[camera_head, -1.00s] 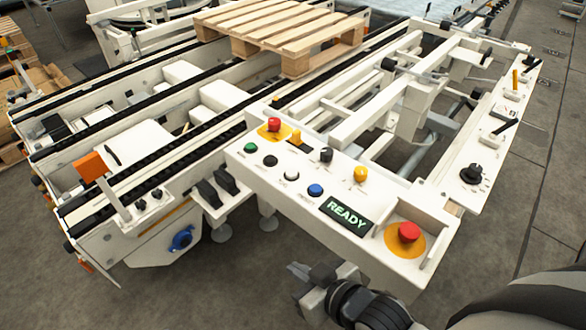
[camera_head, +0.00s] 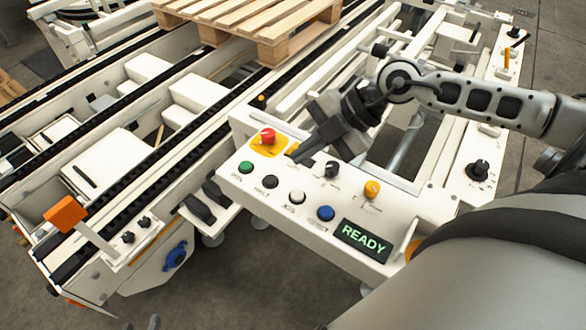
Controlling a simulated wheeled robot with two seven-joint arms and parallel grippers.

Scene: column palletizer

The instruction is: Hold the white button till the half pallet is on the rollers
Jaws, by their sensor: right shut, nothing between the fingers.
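The white button (camera_head: 297,198) is on the white control panel (camera_head: 265,222), between a black button and a blue button; nothing touches it. The wooden half pallet (camera_head: 270,28) lies across the conveyor rails at the top, partly cut off by the frame. My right gripper (camera_head: 298,155) is shut and empty, above the panel's far edge, beyond the white button and near the red emergency button. Only a small dark tip of what appears to be my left gripper (camera_head: 152,322) shows at the bottom edge.
The panel also carries a red button (camera_head: 267,137), green button (camera_head: 246,167), blue button (camera_head: 325,213), black selector (camera_head: 332,168), yellow knob (camera_head: 372,188) and a lit READY display (camera_head: 363,237). An orange sensor block (camera_head: 65,214) stands at left.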

